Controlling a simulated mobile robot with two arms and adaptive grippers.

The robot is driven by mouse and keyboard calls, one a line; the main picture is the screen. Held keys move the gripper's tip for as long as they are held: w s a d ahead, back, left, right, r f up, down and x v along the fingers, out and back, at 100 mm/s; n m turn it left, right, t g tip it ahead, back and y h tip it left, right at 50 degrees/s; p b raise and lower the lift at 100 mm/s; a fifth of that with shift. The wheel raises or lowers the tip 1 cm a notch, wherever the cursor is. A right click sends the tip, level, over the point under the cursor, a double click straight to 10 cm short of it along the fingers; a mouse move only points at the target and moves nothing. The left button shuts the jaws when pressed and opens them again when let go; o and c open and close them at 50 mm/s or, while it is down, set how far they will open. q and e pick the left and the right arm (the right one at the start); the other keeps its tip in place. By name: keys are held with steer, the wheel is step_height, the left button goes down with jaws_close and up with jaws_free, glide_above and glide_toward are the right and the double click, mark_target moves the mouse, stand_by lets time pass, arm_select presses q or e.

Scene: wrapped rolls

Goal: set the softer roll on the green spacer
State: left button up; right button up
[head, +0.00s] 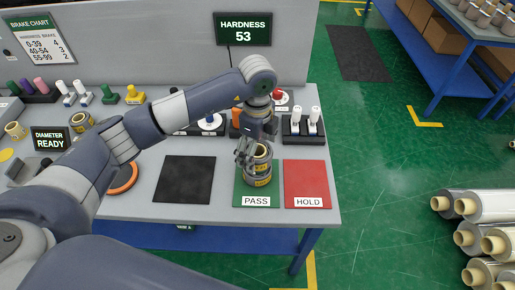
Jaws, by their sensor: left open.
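My left gripper (245,153) reaches down from above over the green PASS mat (242,197). Its fingers are open, close against the left side of a grey roll (262,152) with a pale core. That roll appears stacked on a second grey roll (260,179) with a yellow label, which stands on the mat. Whether the fingers touch the upper roll I cannot tell. Another grey roll with a yellow band (81,121) stands at the left by the diameter display. I cannot make out a green spacer separate from the mat. My right gripper is not in view.
A red HOLD mat (306,178) and a black mat (185,180) lie clear on either side. An orange ring (124,178) lies farther left. The hardness display (243,30) reads 53. White-topped pegs (313,117) stand behind the HOLD mat.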

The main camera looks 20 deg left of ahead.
arm_select(q)
step_height(320, 180, up, 12)
steer(key=b, duration=0.2)
steer(key=shift+b, duration=0.35)
steer(key=shift+f, duration=0.1)
